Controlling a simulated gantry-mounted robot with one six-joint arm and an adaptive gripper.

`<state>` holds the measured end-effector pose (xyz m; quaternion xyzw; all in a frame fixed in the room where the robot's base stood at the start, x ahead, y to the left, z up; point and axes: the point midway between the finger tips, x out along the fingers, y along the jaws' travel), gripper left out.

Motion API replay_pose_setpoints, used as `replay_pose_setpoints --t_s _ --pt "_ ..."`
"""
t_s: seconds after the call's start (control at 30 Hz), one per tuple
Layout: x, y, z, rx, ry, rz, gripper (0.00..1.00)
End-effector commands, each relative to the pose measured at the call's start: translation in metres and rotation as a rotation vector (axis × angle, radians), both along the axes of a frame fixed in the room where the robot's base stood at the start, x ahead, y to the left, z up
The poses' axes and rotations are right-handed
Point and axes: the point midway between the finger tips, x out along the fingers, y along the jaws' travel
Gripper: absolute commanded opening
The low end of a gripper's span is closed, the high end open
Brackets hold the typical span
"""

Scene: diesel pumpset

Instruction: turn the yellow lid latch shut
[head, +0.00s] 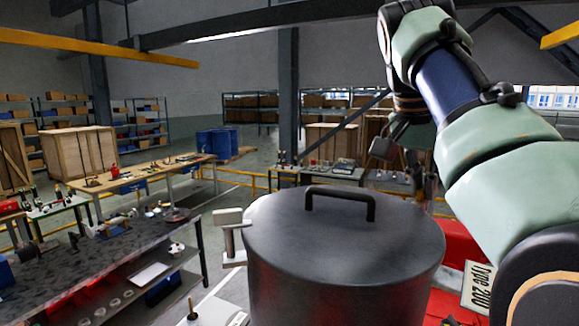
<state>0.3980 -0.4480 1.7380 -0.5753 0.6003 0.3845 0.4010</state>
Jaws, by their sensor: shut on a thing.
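I cannot make out the yellow lid latch in the head view. A large dark grey drum (345,285) stands in front, its flat lid (290,225) on top with a black bar handle (340,192). My arm comes in from the right, and my gripper (408,172) hangs down behind the lid's right rear edge. The gripper is small and dark there. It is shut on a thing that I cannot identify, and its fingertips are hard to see.
A pale T-shaped fitting (232,235) stands at the drum's left side. A red body with a label plate (478,286) is at the right. A dark workbench (90,255) with parts is at the left. Further back are a wooden table (140,175), crates (80,155) and blue barrels (213,143).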

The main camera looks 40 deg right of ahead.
Motion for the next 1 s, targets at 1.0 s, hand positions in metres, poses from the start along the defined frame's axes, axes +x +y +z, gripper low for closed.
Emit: replay_pose_setpoints --t_s 1.0 --pt "0.0023 -0.0009 -0.0001 0.000 -0.001 -0.421 0.00"
